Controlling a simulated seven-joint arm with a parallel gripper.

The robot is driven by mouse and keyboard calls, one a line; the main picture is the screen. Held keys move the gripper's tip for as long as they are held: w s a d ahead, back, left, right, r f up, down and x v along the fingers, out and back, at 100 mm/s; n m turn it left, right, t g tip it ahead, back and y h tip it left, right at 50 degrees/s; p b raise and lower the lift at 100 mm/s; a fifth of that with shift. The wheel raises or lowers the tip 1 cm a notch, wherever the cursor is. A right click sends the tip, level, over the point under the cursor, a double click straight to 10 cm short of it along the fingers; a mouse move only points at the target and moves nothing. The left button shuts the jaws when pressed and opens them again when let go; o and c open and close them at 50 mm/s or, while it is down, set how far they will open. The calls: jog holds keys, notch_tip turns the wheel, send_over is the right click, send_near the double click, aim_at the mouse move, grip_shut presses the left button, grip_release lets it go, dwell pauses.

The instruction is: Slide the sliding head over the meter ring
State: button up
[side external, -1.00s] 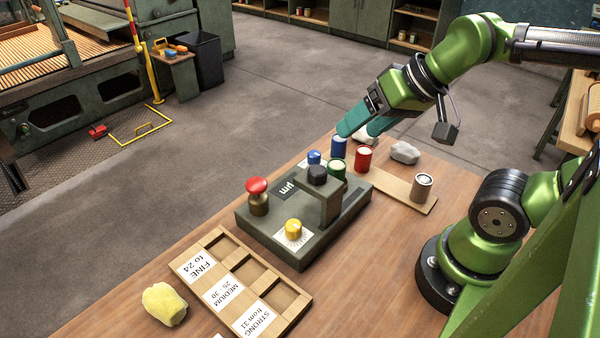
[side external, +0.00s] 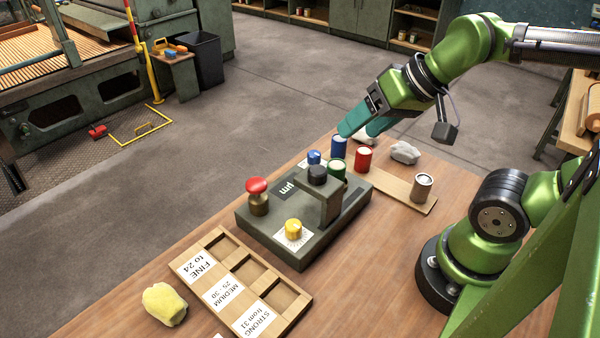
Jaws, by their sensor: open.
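A dark grey measuring device (side external: 262,232) marked "µm" lies on the wooden table. I cannot tell for sure which part is the meter ring. My gripper (side external: 363,129) has teal fingers, is open and hangs behind the device, above or near a blue spool (side external: 339,146). Its fingertips partly overlap the things behind.
A red mushroom button (side external: 257,192) rises at the device's left. A compartment tray (side external: 242,283), a yellow cloth (side external: 165,304) and a grey lump (side external: 405,152) lie around.

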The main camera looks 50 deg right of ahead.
jog(key=w+d+r+m+g, duration=0.1)
jog(key=w+d+m+g, duration=0.15)
jog(key=w+g, duration=0.65)
jog(key=m+g+y, duration=0.1)
jog(key=m, duration=0.2)
send_near(318, 169)
jog(key=shift+n, duration=0.25)
jog(key=x, duration=0.8)
jog(key=shift+a+f, duration=0.1)
jog(key=shift+f, duration=0.25)
